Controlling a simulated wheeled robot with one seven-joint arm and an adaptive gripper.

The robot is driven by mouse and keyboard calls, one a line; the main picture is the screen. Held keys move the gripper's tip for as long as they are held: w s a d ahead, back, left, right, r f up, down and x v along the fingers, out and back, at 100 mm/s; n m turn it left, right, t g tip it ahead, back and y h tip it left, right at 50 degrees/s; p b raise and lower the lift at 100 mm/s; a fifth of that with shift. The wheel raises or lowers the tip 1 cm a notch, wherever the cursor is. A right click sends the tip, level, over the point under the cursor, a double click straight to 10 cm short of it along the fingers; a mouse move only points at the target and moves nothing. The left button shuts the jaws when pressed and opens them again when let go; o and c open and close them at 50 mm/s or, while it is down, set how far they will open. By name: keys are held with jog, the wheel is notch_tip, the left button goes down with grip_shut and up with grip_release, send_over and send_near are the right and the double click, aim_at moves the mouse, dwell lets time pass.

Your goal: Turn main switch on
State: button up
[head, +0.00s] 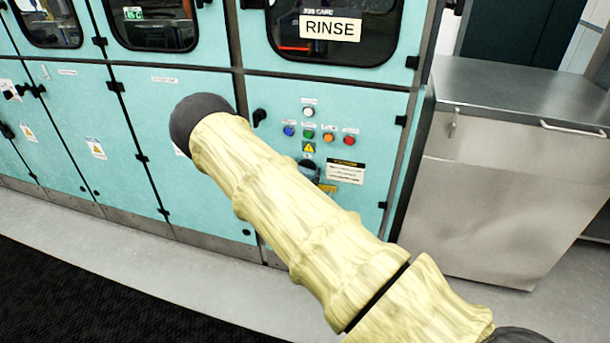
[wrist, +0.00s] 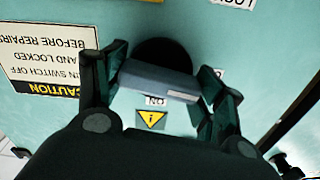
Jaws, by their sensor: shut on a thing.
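The main switch has a black round base (wrist: 163,50) and a grey-blue bar handle (wrist: 158,80) on the teal panel. In the wrist view, which shows the panel upside down, the handle lies crosswise with a slight tilt. My gripper (wrist: 166,76) is shut on the handle, one dark finger at each end. An ON label (wrist: 155,101) sits just beside the handle, above a yellow warning triangle (wrist: 152,119) in the picture. In the head view my arm hides most of the switch and gripper.
A caution sign (wrist: 48,58) is beside the switch. In the head view, coloured buttons (head: 308,134) are above the switch on the teal cabinet (head: 370,108). A RINSE label (head: 330,28) is on the window higher up. A steel unit (head: 500,190) stands to the right.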

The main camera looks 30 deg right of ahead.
jog(key=m+b, duration=0.2)
jog(key=m, duration=0.2)
jog(key=shift+d+f+m+b, duration=0.1)
jog(key=shift+f+m+b, duration=0.05)
jog(key=shift+m+b, duration=0.2)
jog(key=m+b, duration=0.2)
jog(key=m, duration=0.1)
jog(key=shift+m, duration=0.25)
jog(key=m+b, duration=0.4)
jog(key=m, duration=0.1)
jog(key=shift+s+f, duration=0.1)
jog(key=shift+m+b, duration=1)
jog(key=shift+m, duration=0.2)
jog(key=o, duration=1)
jog(key=shift+m, duration=0.3)
